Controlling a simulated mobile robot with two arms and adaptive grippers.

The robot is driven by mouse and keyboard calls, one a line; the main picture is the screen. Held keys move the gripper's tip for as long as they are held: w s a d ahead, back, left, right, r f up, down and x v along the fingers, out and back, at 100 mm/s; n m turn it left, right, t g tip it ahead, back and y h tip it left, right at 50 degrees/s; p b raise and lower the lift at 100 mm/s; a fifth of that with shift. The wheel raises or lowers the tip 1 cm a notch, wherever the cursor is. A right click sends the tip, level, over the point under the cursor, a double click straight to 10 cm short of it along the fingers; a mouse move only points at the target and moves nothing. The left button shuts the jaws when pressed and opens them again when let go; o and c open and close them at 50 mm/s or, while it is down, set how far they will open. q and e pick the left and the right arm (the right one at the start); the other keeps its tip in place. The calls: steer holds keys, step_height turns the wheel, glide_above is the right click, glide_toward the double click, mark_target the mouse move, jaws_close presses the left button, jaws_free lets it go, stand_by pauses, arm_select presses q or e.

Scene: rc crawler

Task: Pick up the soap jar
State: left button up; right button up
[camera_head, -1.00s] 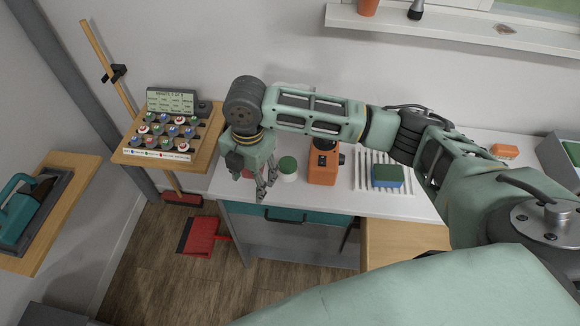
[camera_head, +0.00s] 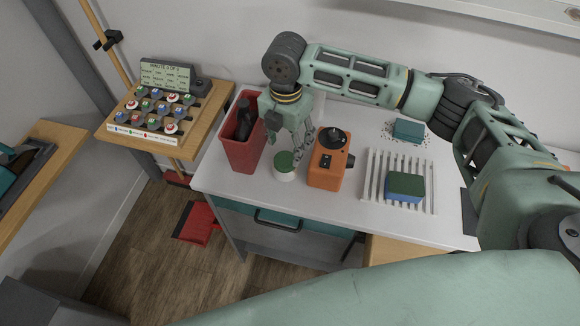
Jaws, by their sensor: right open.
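The soap jar, a small white jar with a green lid (camera_head: 285,165), stands upright on the white counter near its front edge. My right gripper (camera_head: 291,145) points down, close above and just behind the jar in the picture, with its fingers spread and nothing between them. The fingertips overlap the area at the lid's back edge; I cannot tell whether they touch it. My left gripper is not in view.
A red bin (camera_head: 243,155) with a black bottle stands close left of the jar. An orange device (camera_head: 327,172) with a black knob stands close right. A sponge (camera_head: 405,186) lies on a white rack (camera_head: 373,181); another teal block (camera_head: 408,130) lies behind.

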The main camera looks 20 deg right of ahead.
mark_target(284, 158)
steer(key=shift+d+f, duration=0.1)
steer(key=shift+f, duration=0.45)
steer(key=shift+f+p, duration=0.35)
steer(key=shift+f, duration=0.05)
steer(key=f+p, duration=0.1)
steer(key=f, duration=0.1)
steer(key=a+f+p, duration=0.1)
steer(key=f, duration=0.2)
steer(key=shift+s, duration=0.2)
steer(key=shift+f, duration=0.35)
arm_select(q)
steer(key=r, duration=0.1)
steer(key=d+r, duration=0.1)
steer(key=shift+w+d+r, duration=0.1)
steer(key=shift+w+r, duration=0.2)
arm_select(e)
steer(key=shift+c, duration=0.5)
steer(key=c, duration=0.9)
